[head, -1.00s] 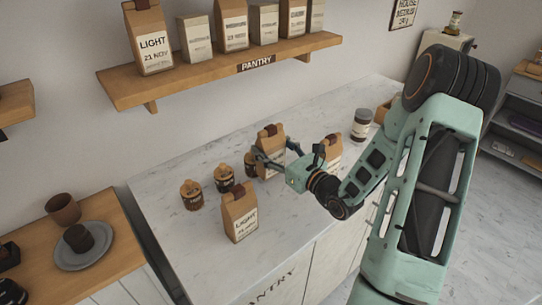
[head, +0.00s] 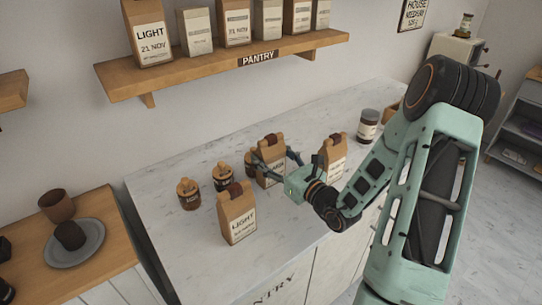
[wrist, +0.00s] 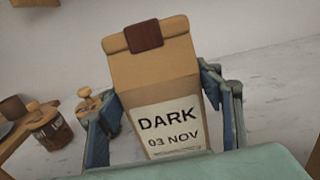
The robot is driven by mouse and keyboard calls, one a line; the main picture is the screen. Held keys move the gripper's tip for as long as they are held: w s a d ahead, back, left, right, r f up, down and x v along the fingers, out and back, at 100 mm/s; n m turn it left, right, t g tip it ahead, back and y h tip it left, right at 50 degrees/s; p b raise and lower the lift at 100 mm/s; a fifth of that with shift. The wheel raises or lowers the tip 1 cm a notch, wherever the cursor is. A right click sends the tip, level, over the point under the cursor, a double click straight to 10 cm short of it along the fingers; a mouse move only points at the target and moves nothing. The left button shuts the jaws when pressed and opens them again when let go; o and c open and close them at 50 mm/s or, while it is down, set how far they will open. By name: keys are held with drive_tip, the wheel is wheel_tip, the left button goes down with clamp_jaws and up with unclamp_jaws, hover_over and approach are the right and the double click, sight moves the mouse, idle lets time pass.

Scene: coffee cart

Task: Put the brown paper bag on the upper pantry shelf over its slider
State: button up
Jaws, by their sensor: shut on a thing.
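My gripper (head: 273,160) is shut on a brown paper bag (head: 270,177) over the counter, with one finger on each side. In the wrist view the held bag (wrist: 150,75) has a folded top, a dark brown clip and a label reading DARK 03 NOV. The gripper fingers (wrist: 160,115) press its sides. Its base is hidden, so I cannot tell whether it touches the counter. The upper pantry shelf (head: 190,78) is wooden, on the wall, with a PANTRY sign and a row of bags and boxes, LIGHT 21 NOV at the left end. I cannot make out a slider.
On the marble counter (head: 165,235), a LIGHT bag (head: 237,213) stands at front left and another brown bag (head: 336,155) to the right. Small cork-topped jars (head: 188,194) stand left of the held bag. A dark-lidded jar (head: 368,125) stands at the back right.

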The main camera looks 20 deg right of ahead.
drive_tip(key=o, duration=1.4)
